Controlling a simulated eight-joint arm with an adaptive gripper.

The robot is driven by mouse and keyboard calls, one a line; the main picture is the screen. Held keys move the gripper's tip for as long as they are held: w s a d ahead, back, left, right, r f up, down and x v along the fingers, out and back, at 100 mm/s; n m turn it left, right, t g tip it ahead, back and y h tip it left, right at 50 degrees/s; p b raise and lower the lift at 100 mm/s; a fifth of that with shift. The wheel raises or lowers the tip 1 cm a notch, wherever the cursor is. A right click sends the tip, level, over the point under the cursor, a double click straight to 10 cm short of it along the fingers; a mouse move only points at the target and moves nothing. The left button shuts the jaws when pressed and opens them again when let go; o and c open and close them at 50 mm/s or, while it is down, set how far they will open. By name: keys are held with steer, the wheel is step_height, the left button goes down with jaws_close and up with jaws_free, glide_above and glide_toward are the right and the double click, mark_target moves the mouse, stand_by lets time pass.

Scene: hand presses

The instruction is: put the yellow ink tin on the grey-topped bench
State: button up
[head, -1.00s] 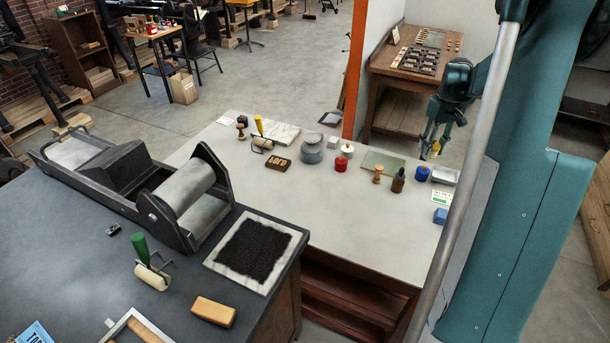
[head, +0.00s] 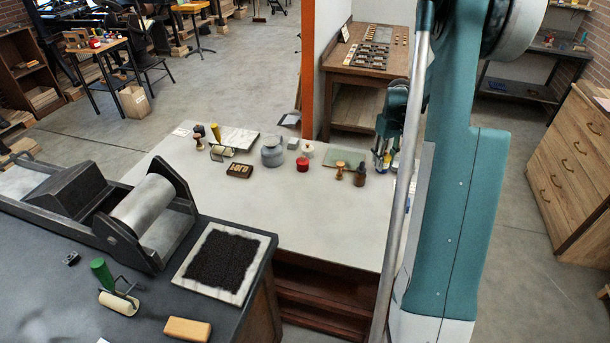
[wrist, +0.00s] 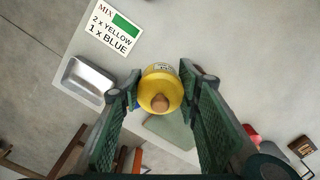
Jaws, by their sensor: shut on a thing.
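The yellow ink tin (wrist: 166,82) has a brown knob and sits between the pads of my gripper (wrist: 160,100) in the wrist view. My gripper is shut on it. In the head view my gripper (head: 383,160) is at the far right part of the pale grey-topped bench (head: 235,190), just right of a green mat (head: 350,156). The tin is hard to make out there. The wrist view looks down on the grey top around the tin; I cannot tell the height of the tin above it.
Around the tin in the wrist view are a metal tray (wrist: 88,80), a mix card (wrist: 115,27) and a red tin (wrist: 252,136). A dark bottle (head: 360,174) and a wooden stamp (head: 339,172) stand near the gripper. The bench's front middle is clear. A dark bench (head: 50,270) adjoins at left.

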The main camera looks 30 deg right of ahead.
glide_above(379, 184)
steer(key=shift+a+f+b, duration=0.1)
steer(key=shift+f+b, duration=0.25)
steer(key=shift+f, duration=2.75)
steer(key=shift+f, duration=1.85)
steer(key=shift+f+b, duration=0.1)
steer(key=shift+b, duration=0.25)
steer(key=o, duration=0.6)
steer(key=shift+f, duration=0.1)
steer(key=shift+o, duration=0.8)
